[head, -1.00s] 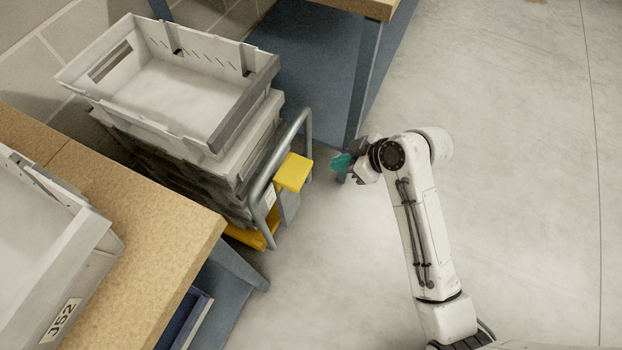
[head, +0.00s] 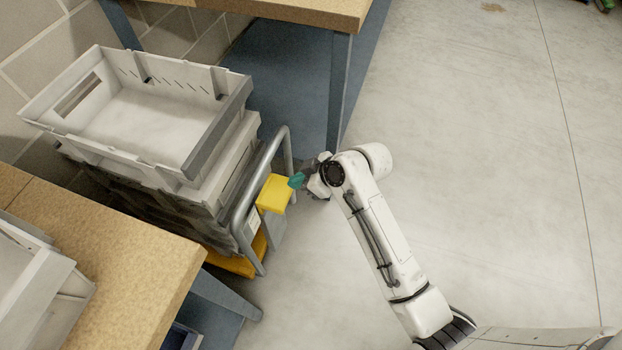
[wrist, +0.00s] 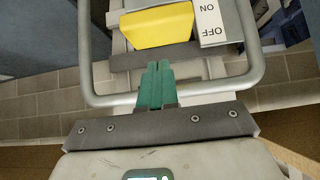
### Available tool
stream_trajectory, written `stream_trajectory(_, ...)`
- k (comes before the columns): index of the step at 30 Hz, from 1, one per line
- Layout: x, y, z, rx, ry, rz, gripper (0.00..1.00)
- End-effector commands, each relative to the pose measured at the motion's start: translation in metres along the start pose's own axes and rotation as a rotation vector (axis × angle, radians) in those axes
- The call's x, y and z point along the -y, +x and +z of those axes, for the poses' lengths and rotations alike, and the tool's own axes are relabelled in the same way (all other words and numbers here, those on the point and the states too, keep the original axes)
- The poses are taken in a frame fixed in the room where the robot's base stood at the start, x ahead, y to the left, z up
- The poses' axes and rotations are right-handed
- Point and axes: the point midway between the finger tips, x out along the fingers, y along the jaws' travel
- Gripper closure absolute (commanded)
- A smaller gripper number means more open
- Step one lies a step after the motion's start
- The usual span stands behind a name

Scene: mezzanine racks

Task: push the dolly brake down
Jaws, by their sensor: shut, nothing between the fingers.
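The yellow brake pedal (head: 274,193) sticks out at the near end of the dolly (head: 236,262), beside its grey tube handle (head: 240,208). It is also at the top of the wrist view (wrist: 158,25), with an ON/OFF label plate (wrist: 209,22) to its right. My gripper (head: 296,181) is shut and empty, its teal fingertips just right of the pedal's upper edge in the head view. In the wrist view the shut fingers (wrist: 157,82) point toward the pedal and end below it in the picture; I cannot tell whether they touch it.
Stacked grey crates (head: 215,135) stand on the dolly. A wooden bench (head: 120,265) is at the lower left with another crate (head: 40,285) on it, and a second bench (head: 290,12) is behind. The floor (head: 470,150) to the right is clear.

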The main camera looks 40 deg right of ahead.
Motion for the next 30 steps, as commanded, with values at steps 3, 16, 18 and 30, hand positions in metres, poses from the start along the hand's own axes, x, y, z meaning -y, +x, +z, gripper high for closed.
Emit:
stream_trajectory(3, 0.001, 0.025, 0.002, 0.001, -0.001, -0.003, 1.0)
stream_trajectory(16, 0.0, 0.049, 0.028, 0.0, 0.0, -0.001, 1.0)
stream_trajectory(18, 0.0, 0.049, 0.029, 0.0, 0.0, 0.0, 1.0)
stream_trajectory(30, 0.001, 0.062, 0.042, 0.002, 0.002, -0.003, 1.0)
